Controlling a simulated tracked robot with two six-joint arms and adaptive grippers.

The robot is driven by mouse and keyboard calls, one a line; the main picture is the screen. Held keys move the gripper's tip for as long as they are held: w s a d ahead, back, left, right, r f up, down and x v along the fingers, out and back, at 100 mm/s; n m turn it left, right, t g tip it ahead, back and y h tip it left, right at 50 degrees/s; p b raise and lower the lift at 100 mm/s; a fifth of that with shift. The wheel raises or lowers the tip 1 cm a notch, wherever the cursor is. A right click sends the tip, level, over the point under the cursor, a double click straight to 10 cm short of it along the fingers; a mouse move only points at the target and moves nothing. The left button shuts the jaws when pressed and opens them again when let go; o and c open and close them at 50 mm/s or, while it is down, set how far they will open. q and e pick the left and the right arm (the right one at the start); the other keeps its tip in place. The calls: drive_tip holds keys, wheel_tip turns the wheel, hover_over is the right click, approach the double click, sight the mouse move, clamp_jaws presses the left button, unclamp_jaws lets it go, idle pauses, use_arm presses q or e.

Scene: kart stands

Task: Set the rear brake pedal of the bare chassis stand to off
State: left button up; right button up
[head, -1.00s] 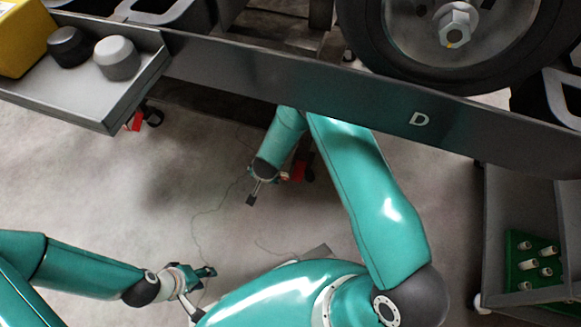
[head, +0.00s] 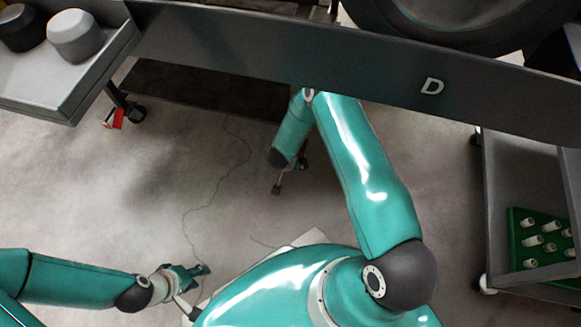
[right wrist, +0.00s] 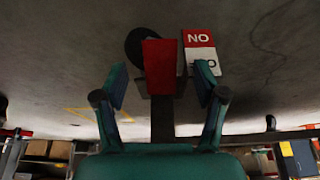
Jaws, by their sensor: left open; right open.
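A red brake pedal (right wrist: 160,60) shows in the right wrist view on a dark caster (right wrist: 140,45), between the spread fingers of my right gripper (right wrist: 161,82). The fingers stand apart on either side of it; contact cannot be told. In the head view my right gripper (head: 277,186) is low under the stand's dark beam (head: 300,60), and the pedal there is hidden. My left gripper (head: 190,274) is open and empty over the floor, at lower left.
Another caster with a red pedal (head: 118,118) stands at left below a grey tray (head: 70,85) with two knobs. At right is a grey cart (head: 510,170) holding a green block (head: 535,240) with several white pegs. A wheel (head: 440,20) hangs above the beam. Open floor lies at left.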

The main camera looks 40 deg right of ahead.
drive_tip(key=shift+b+x, duration=0.6)
drive_tip(key=shift+x, duration=1.4)
clamp_jaws()
drive_tip(key=shift+d, duration=0.15)
drive_tip(key=shift+a+r, duration=0.1)
drive_tip(key=shift+a, duration=0.1)
